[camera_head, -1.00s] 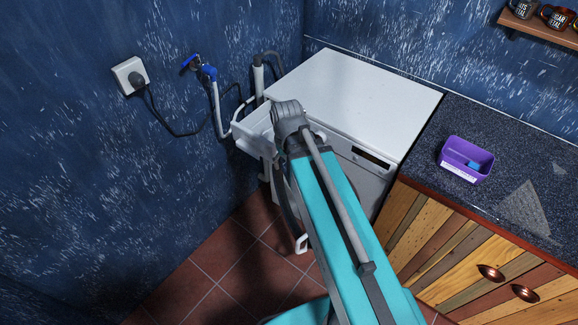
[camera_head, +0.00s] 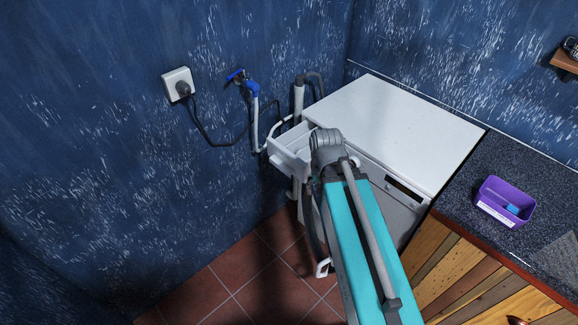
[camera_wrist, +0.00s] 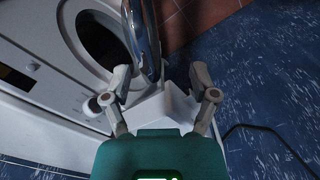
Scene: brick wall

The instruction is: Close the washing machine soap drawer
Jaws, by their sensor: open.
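The white washing machine (camera_head: 400,125) stands in the corner, and its soap drawer (camera_head: 287,152) is pulled out at the front left. In the wrist view the washing machine front (camera_wrist: 35,105) is at left, and the white soap drawer (camera_wrist: 160,112) shows between the fingers. My gripper (camera_wrist: 160,82) is open, with one finger on each side of the drawer in the picture. Whether either finger touches it, I cannot tell. In the head view my arm hides the gripper and part of the machine's front.
The round door stands open; its shiny rim (camera_wrist: 146,35) is close to the left finger, beside the dark drum opening (camera_wrist: 98,42). A blue tap (camera_head: 246,84) and plugged socket (camera_head: 178,84) are on the left wall. A purple tub (camera_head: 491,213) stands on the right counter (camera_head: 510,165).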

